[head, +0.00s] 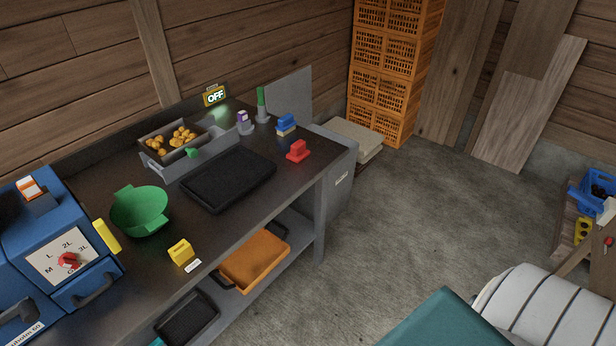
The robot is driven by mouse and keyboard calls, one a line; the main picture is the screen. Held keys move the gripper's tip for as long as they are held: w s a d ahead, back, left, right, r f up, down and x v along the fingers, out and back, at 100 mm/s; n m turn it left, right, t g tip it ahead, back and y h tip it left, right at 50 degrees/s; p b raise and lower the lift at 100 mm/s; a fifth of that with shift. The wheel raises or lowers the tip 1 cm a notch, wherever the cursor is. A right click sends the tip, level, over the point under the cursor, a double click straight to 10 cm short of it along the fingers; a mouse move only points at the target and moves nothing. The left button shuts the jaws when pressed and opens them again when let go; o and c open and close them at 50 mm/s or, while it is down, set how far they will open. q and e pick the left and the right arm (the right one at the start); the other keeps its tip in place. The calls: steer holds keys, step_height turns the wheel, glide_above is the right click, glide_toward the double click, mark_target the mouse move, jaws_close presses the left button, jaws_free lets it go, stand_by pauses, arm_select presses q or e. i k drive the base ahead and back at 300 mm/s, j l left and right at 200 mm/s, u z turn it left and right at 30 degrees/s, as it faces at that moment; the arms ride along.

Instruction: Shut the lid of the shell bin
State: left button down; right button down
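A grey bin (342,178) with a small label, too small to read, stands on the floor at the right end of the workbench; I take it to be the shell bin. A flat grey panel (290,96) stands upright behind the bench's far right corner and looks like its lid, raised. Neither of my grippers is in view.
The dark workbench (222,222) carries a tray of chestnuts (165,155), a black tray (228,180), a green bowl (139,212) and a blue machine (60,250). Orange crates (392,65) stand at the back. The concrete floor (420,200) right of the bin is clear.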

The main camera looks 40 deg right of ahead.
mark_target(291, 94)
steer(key=z, duration=1.2)
